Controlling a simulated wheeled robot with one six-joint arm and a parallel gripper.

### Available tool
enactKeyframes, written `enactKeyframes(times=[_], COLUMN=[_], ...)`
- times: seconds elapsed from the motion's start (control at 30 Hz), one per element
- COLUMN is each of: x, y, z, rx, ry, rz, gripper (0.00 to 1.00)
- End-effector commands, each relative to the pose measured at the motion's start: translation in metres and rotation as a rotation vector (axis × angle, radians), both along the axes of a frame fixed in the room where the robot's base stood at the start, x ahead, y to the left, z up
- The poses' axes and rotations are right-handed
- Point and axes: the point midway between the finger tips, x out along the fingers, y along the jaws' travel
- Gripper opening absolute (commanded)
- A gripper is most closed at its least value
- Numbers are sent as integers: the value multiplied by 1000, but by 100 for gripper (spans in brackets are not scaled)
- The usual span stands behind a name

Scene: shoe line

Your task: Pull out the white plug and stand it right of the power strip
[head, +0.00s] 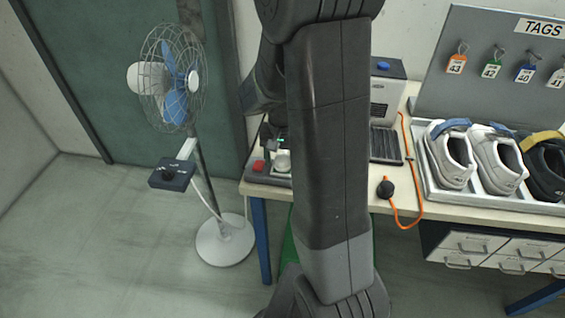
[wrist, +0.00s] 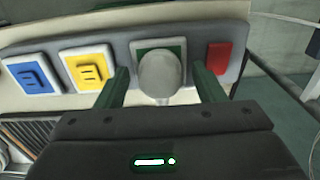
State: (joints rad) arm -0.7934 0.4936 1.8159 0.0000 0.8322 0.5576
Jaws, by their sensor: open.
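The white plug (wrist: 160,74) sits in the green-framed socket of the grey power strip (wrist: 118,56) in the wrist view. My gripper (wrist: 160,82) is open, with one green finger on each side of the plug; I cannot tell whether either finger touches it. The strip also has a blue socket (wrist: 34,75), a yellow socket (wrist: 88,68) and a red switch (wrist: 218,57). In the head view, the plug (head: 283,160) and the strip's red switch (head: 258,165) show at the table's left end. My arm hides the rest of the strip.
A black round piece (head: 385,188) with an orange cord (head: 406,205) lies on the table (head: 433,208). A shoe tray (head: 432,190) holds several shoes at the right. A grey machine (head: 385,98) stands behind. A fan (head: 176,80) stands on the floor at the left.

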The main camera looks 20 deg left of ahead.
Motion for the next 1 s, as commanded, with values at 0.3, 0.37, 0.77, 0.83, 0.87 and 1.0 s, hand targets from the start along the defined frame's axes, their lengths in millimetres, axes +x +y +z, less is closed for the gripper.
enactKeyframes(times=[0.3,0.37,0.77,0.83,0.87,1.0], x=[0,0,0,0,0,0], y=[0,0,0,0,0,0], z=[0,0,0,0,1,5], rx=[0,0,0,0,0,1], ry=[0,0,0,0,-1,-1], rz=[0,0,0,0,0,0], gripper=[63,63,4,4,4,4])
